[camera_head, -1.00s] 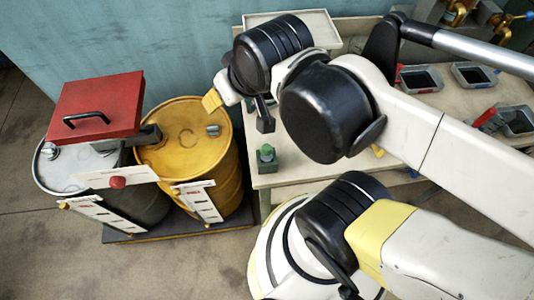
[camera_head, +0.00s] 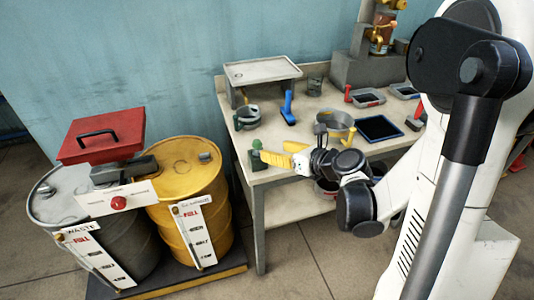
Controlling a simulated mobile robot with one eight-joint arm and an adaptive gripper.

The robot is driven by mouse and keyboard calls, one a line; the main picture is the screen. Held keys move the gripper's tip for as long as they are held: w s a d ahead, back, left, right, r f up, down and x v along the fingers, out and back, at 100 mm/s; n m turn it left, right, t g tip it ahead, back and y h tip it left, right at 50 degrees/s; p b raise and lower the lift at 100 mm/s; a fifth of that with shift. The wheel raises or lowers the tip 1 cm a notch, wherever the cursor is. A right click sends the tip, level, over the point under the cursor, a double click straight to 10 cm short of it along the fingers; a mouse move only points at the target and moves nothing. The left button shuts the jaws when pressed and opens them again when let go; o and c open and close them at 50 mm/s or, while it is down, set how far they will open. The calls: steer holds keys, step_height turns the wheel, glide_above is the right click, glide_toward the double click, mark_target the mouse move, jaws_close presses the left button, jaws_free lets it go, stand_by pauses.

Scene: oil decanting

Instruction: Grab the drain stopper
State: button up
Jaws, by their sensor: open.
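A small dark green piece (camera_head: 256,157), which I take to be the drain stopper, sits at the left front corner of the workbench. My gripper (camera_head: 273,153), with yellow fingers, is just to its right at low height over the bench. The fingers are open and point left toward the green piece. One fingertip looks very close to it; I cannot tell whether they touch. Nothing shows between the fingers.
The workbench (camera_head: 236,132) holds a blue-handled tool (camera_head: 288,108), a metal pan (camera_head: 336,121), a dark blue tray (camera_head: 380,128) and a raised tray stand (camera_head: 262,70). A yellow drum (camera_head: 190,185) and a grey waste drum (camera_head: 70,205) with a red lid (camera_head: 102,135) stand left of the bench.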

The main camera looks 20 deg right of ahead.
mark_target(260, 146)
steer(key=shift+m, duration=0.4)
steer(key=b+x, duration=0.1)
steer(key=x, duration=0.2)
steer(key=b+x, duration=0.1)
steer(key=x, duration=0.2)
steer(key=b+x, duration=0.1)
steer(key=x, duration=0.3)
steer(key=shift+w+d+f+b, duration=0.1)
steer(key=shift+d+b, duration=0.2)
steer(key=shift+b, duration=0.05)
steer(key=shift+w+a, duration=0.1)
steer(key=shift+w, duration=0.35)
steer(key=shift+s, duration=0.1)
jaws_close()
